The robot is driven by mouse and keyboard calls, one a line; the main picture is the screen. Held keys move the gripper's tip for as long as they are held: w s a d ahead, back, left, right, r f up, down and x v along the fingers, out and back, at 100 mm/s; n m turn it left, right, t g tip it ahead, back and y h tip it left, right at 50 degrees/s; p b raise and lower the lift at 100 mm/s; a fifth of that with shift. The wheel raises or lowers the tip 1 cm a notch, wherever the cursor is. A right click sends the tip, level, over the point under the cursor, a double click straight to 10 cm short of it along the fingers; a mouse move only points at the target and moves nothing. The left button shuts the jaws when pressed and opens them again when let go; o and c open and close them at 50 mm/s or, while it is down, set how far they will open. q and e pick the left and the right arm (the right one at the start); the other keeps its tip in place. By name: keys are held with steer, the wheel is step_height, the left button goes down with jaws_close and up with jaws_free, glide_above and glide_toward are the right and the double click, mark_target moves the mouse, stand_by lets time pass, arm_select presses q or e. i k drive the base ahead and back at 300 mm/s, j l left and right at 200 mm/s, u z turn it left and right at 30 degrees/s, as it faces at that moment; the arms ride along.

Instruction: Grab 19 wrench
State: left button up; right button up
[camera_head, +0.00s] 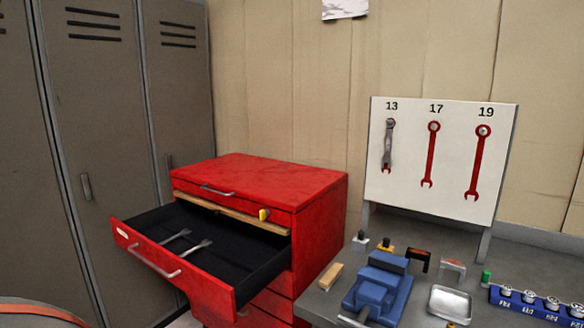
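A white tool board (442,150) stands at the right with the labels 13, 17 and 19. A grey wrench (388,146) hangs under 13. Under 17 and 19 are red wrench shapes; the 19 shape (478,162) is the largest. The red cabinet's upper drawer (140,258) is pulled open. Two grey wrenches lie in it, a left one (174,239) and a right one (196,249). Their size marks are too small to read, so I cannot tell which is the 19. Neither of my grippers is in view.
The red cabinet (325,220) stands left of a grey workbench (410,312). The bench holds a blue vise (380,285), a metal tray (450,303), a blue socket rack (530,303) and small parts. Grey lockers (95,150) stand at the left. The open drawer juts forward.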

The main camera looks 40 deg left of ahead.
mark_target(184, 232)
steer(key=u, duration=2)
steer(key=i+j+z, duration=0.1)
steer(key=z, duration=0.3)
steer(key=i+j+z, duration=0.15)
steer(key=z, duration=0.3)
steer(key=i+j+z, duration=0.1)
steer(key=z, duration=0.3)
steer(key=i+j+z, duration=0.2)
steer(key=j, duration=0.3)
steer(key=j+z, duration=0.2)
steer(key=j, duration=0.3)
